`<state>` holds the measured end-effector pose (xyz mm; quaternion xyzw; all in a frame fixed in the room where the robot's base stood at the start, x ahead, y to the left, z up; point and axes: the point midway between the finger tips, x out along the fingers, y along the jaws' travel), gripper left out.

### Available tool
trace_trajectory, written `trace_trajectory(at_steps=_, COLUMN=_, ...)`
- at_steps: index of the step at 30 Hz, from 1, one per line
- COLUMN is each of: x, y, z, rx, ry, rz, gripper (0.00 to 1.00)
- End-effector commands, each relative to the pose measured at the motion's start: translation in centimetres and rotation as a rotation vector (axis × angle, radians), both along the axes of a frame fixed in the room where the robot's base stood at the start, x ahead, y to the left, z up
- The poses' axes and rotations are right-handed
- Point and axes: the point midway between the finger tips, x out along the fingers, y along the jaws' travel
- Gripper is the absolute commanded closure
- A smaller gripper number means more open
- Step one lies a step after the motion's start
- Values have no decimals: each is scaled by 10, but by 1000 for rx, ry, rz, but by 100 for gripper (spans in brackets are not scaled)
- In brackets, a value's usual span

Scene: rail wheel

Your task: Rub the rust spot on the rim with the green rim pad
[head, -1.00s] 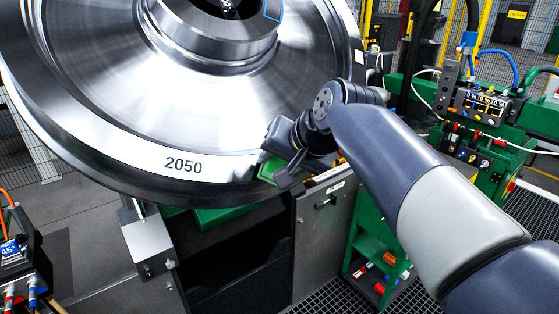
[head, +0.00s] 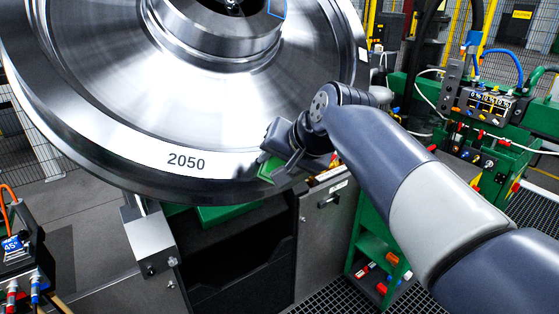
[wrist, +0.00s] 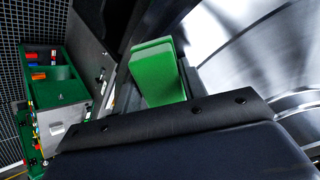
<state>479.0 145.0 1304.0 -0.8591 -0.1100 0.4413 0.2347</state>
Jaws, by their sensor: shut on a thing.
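The green rim pad (wrist: 158,75) stands out past my gripper in the wrist view; its green edge also shows in the head view (head: 267,173). My gripper (head: 275,155) is shut on the pad, at the lower right part of the wheel's rim. The large steel rail wheel (head: 120,130) fills the upper left of the head view, with "2050" on its pale rim band. The pad is against or very close to the rim; contact cannot be told. I see no rust spot; my gripper and pad cover part of the rim.
A green machine with a gauge panel (head: 487,103) and hoses stands at the right. A grey cabinet (head: 325,225) and a green shelf with coloured items (head: 385,260) are below my arm.

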Motion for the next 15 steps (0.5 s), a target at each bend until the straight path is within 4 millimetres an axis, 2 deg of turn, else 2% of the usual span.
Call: trace_trajectory(at_steps=15, x=20, y=-32, z=2, rx=0, ry=1, rz=-1, gripper=78)
